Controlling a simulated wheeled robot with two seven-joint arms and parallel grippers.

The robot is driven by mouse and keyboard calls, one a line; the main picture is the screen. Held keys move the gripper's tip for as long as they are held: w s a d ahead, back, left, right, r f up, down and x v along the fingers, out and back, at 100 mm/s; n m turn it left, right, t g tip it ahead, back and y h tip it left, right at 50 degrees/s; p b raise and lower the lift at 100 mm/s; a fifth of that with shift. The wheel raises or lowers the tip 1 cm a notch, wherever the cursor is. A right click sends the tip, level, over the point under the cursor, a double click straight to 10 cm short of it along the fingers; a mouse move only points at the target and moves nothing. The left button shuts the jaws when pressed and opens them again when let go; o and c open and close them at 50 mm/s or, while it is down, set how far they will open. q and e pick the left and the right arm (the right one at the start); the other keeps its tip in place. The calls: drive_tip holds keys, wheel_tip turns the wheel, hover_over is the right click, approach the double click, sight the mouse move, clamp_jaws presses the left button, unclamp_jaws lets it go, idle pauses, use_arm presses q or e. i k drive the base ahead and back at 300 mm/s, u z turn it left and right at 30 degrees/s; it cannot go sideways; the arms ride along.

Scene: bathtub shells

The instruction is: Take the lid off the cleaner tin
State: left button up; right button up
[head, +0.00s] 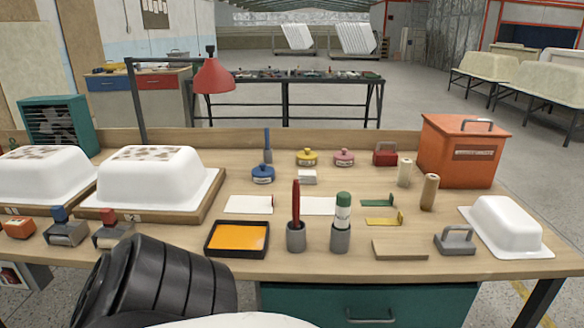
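Three squat round tins with knobs on top stand near the middle of the bench: a blue tin (262,175), a yellow tin (307,158) and a pink tin (344,158). Each has its lid on, as far as I can see. Their labels are too small to read, so I cannot tell which is the cleaner tin. Neither of my grippers shows in the head view. A black ribbed part of my own arm fills the lower left, in front of the bench.
A grey holder with a red tool (296,215) and one with a green-topped bottle (342,215) stand in front of the tins. An orange tray (237,252), white bathtub shells (155,178), a red lamp (212,76) and an orange box (460,152) surround them.

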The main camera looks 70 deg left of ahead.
sight(263, 170)
drive_tip(key=u, duration=1.6)
